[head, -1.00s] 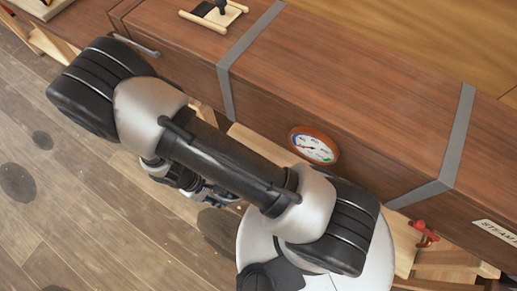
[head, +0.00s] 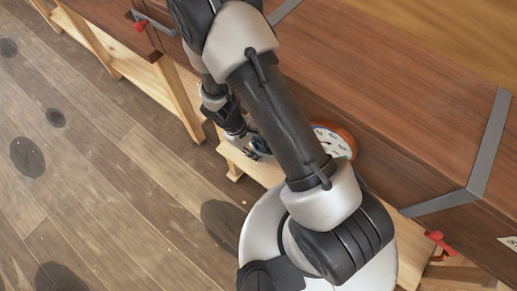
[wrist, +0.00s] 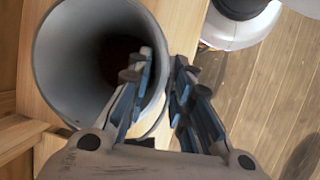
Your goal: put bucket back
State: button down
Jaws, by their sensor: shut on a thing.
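The grey bucket (wrist: 52,62) fills the upper left of the wrist view, seen into its dark open mouth. My gripper (wrist: 157,80) is shut on the bucket's wall at the right side of its rim, one finger inside the mouth and one outside. In the head view my gripper (head: 252,146) is low beside the long wooden box, over or close to a pale wooden ledge (head: 258,172). My arm hides most of the bucket there. Pale wood lies under the bucket in the wrist view; I cannot tell whether they touch.
The long brown wooden box (head: 420,120) with grey metal bands runs along the right. A round dial gauge (head: 335,142) is on its side, partly behind my arm. A red-handled tap (head: 440,243) sticks out at lower right. The plank floor (head: 110,190) at left is clear.

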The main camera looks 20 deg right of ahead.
jog(key=shift+w+d+f+b, duration=0.4)
jog(key=shift+d+f, duration=0.1)
jog(key=shift+d, duration=0.1)
jog(key=shift+a+f, duration=0.1)
jog(key=shift+f, duration=0.3)
jog(key=c, duration=1.4)
grip_release()
jog(key=shift+r, duration=0.35)
jog(key=p+v, duration=0.1)
jog(key=v, duration=0.2)
jog(key=w+a+p, duration=0.3)
jog(key=w+a, duration=0.3)
jog(key=a, duration=0.4)
jog(key=shift+w+f, duration=0.25)
jog(key=shift+w, duration=0.05)
